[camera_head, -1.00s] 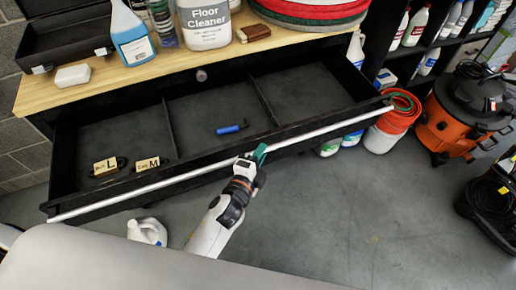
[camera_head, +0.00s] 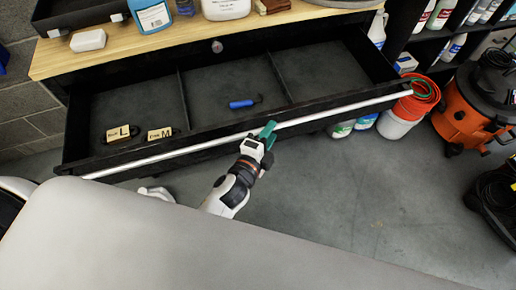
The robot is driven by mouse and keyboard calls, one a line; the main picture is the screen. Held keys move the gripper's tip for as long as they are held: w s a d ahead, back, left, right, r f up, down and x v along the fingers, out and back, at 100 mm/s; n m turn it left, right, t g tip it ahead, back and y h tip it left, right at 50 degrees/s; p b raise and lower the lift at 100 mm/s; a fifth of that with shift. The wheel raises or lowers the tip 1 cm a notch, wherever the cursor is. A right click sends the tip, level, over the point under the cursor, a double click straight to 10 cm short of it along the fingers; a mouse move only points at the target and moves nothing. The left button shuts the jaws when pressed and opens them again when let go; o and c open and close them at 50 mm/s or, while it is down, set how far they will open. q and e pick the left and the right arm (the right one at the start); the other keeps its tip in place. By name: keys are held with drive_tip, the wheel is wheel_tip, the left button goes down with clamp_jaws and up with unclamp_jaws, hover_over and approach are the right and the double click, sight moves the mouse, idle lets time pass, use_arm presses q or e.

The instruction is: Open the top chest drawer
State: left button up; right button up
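The top chest drawer (camera_head: 330,113) is pulled far out below the wooden top, and its inside shows with three compartments. A long silver bar handle (camera_head: 340,111) runs along its front edge. My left gripper (camera_head: 269,134), with teal fingers, is at the bar, a little right of its middle. The fingertips overlap the bar in the picture; I cannot tell whether they are closed around it or just beside it. My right gripper is not in view.
A blue-handled tool (camera_head: 243,103) lies in the middle compartment. Blocks marked L (camera_head: 122,132) and M (camera_head: 160,134) lie in the left one. A red bucket (camera_head: 405,115) and an orange vacuum (camera_head: 472,108) stand right.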

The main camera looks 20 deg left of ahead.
use_arm(q)
drive_tip(key=b+v, duration=0.1)
drive_tip(key=v, duration=0.9)
drive_tip(key=shift+b, duration=0.3)
drive_tip(key=s+a+f+n+g+y, duration=0.1)
drive_tip(key=s+f+n+g, duration=0.2)
drive_tip(key=f, duration=1.1)
drive_tip(key=s+a+f+n+g, duration=0.2)
drive_tip(key=s+f+n+g, duration=0.2)
drive_tip(key=f, duration=1.1)
drive_tip(key=s+a+f+n+g+y, duration=0.1)
drive_tip(key=s+a+f+n+g, duration=0.3)
drive_tip(key=s+f, duration=0.5)
drive_tip(key=s+a+f+n+g+y, duration=0.1)
drive_tip(key=s+a+f+n+g, duration=0.3)
drive_tip(key=s+f, duration=0.5)
drive_tip(key=s+a+n, duration=0.1)
drive_tip(key=s, duration=0.2)
drive_tip(key=shift+s+a, duration=0.2)
